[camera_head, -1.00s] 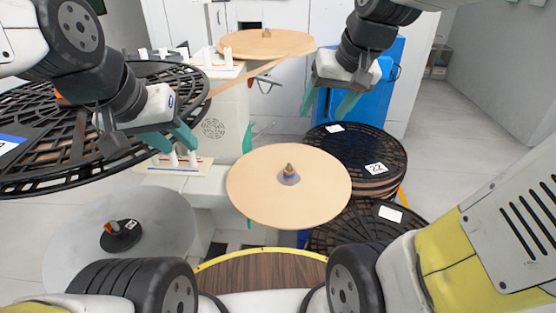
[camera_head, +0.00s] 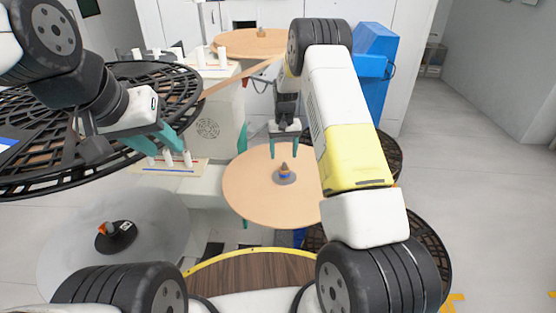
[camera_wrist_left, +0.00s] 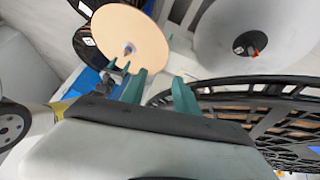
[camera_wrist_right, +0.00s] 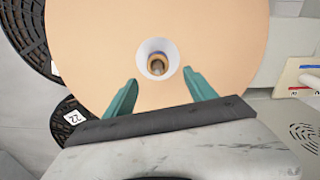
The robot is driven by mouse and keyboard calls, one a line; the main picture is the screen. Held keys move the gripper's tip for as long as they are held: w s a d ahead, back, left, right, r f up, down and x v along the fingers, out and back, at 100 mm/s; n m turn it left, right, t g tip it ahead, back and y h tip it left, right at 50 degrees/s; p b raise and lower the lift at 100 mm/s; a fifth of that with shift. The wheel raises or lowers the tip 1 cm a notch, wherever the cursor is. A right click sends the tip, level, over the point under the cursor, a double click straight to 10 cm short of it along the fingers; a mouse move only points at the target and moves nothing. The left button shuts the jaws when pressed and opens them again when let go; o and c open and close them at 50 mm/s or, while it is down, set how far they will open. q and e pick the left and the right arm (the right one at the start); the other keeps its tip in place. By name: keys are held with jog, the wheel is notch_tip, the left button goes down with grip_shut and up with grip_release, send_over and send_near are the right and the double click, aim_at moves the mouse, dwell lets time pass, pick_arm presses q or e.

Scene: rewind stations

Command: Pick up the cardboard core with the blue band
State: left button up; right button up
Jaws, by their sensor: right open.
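The core with the blue band (camera_head: 285,175) sits at the middle of a flat tan disc (camera_head: 250,200), around a short spindle. My right gripper (camera_head: 283,152) is open and empty, above and just behind the core in the head view. Its two teal fingers (camera_wrist_right: 160,77) are apart, one to each side below the ring in the right wrist view. My left gripper (camera_head: 170,140) has its fingers apart, empty, beside a black lattice reel.
The large black lattice reel (camera_head: 100,165) fills the left side. A grey disc with a black hub (camera_head: 116,237) lies at lower left. A second tan disc (camera_head: 250,40) is at the back.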

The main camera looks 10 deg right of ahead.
aim_at(284, 170)
notch_tip(284, 170, down, 4)
jog(key=shift+f, duration=0.1)
notch_tip(284, 170, down, 5)
jog(key=shift+s+d+f, duration=0.1)
jog(key=shift+d, duration=0.05)
grip_shut()
dwell(0.4)
